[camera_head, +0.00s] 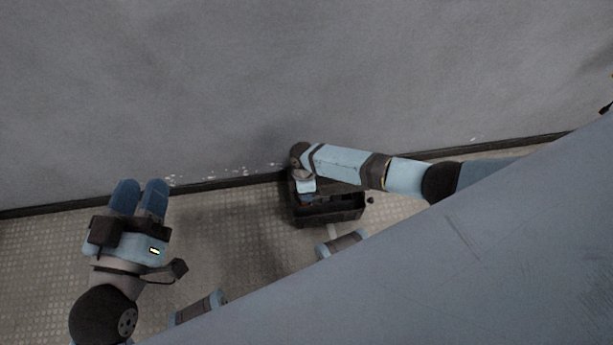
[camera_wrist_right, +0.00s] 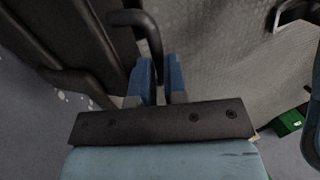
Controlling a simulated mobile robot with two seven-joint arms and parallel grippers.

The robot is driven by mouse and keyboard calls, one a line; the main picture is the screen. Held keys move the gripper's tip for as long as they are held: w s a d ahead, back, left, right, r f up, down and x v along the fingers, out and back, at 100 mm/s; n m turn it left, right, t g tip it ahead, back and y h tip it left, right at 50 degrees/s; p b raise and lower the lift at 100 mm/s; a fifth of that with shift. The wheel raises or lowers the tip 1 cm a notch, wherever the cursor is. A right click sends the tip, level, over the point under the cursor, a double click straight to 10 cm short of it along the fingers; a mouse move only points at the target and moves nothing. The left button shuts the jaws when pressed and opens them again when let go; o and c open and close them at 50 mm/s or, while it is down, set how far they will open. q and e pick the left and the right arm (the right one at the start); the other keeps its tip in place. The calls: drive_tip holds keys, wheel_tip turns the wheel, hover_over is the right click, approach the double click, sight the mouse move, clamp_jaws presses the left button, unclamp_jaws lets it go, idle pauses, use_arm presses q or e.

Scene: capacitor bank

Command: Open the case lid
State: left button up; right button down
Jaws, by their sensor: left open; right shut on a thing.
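The dark case (camera_head: 330,216) stands on the floor by the wall in the head view. Its inside shows in part, so the lid appears raised, but my right arm hides much of it. In the right wrist view a dark ribbed panel (camera_wrist_right: 65,40), seemingly the lid, fills the upper left, with a black curved handle (camera_wrist_right: 150,30). My right gripper (camera_wrist_right: 162,75) is shut on this handle, its blue fingers on either side of it. In the head view my left gripper (camera_head: 141,188) is open and empty, well left of the case.
The grey wall (camera_head: 200,90) rises close behind the case, with a dark skirting along its foot. The patterned floor (camera_head: 235,240) left of the case is clear. A small green thing (camera_wrist_right: 289,122) shows at the right of the wrist view.

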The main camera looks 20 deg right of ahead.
use_arm(q)
drive_tip(key=shift+r, duration=0.15)
use_arm(e)
drive_tip(key=shift+w+d+r, duration=0.15)
drive_tip(key=shift+w+d, duration=0.05)
drive_tip(key=shift+w, duration=0.2)
drive_tip(key=c, duration=1.2)
unclamp_jaws()
use_arm(q)
drive_tip(key=shift+w, duration=0.1)
use_arm(e)
drive_tip(key=shift+o, duration=0.2)
drive_tip(key=shift+r, duration=0.1)
use_arm(q)
drive_tip(key=shift+a+r+n+t+y+p, duration=0.15)
drive_tip(key=shift+a+r+y+p, duration=0.35)
drive_tip(key=shift+p, duration=0.9)
drive_tip(key=shift+a+r+n+t+y+p, duration=0.2)
drive_tip(key=shift+r+p, duration=0.4)
drive_tip(key=shift+p, duration=0.8)
use_arm(e)
drive_tip(key=v, duration=1.3)
drive_tip(key=shift+r, duration=0.3)
